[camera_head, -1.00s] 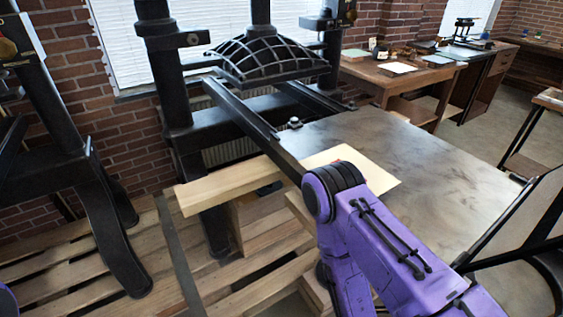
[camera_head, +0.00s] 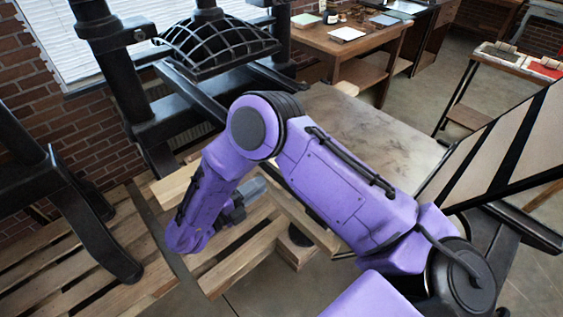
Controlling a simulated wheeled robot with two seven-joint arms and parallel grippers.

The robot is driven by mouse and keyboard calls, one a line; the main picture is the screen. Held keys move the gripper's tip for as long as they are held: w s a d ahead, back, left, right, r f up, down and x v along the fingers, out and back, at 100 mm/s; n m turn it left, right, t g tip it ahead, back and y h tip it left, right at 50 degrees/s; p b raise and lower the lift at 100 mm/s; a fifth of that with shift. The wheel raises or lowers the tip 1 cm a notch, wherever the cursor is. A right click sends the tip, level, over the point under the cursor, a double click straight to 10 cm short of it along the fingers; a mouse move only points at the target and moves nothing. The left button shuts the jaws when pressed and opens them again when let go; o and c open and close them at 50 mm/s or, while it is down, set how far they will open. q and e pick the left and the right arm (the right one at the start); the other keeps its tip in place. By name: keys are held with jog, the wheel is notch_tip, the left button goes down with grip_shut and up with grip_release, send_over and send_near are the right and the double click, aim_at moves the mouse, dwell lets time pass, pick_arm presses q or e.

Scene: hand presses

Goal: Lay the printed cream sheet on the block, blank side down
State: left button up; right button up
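My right arm folds across the middle of the view, its elbow in front of the press bed (camera_head: 395,135). My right gripper (camera_head: 238,205) shows only as small dark and grey parts beside the forearm, over the wooden slats at the bed's near left. I cannot tell whether it is open or shut, or whether it holds anything. I cannot make out the printed cream sheet or the block for sure; the arm covers much of the bed's left part. My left gripper is not in view.
A black press with a ribbed platen (camera_head: 215,45) stands behind the bed. A wooden table (camera_head: 318,40) with a pale sheet (camera_head: 347,33) is at the back. A side stand (camera_head: 472,70) at the right bears a red item (camera_head: 543,67). The bed's right part is clear.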

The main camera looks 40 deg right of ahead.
jog(key=d, duration=0.8)
jog(key=shift+w+p, duration=0.3)
jog(key=shift+d, duration=0.1)
grip_shut()
jog(key=a+r+p, duration=0.4)
jog(key=a+r, duration=0.2)
jog(key=a, duration=0.1)
jog(key=shift+s, duration=0.3)
dwell(0.3)
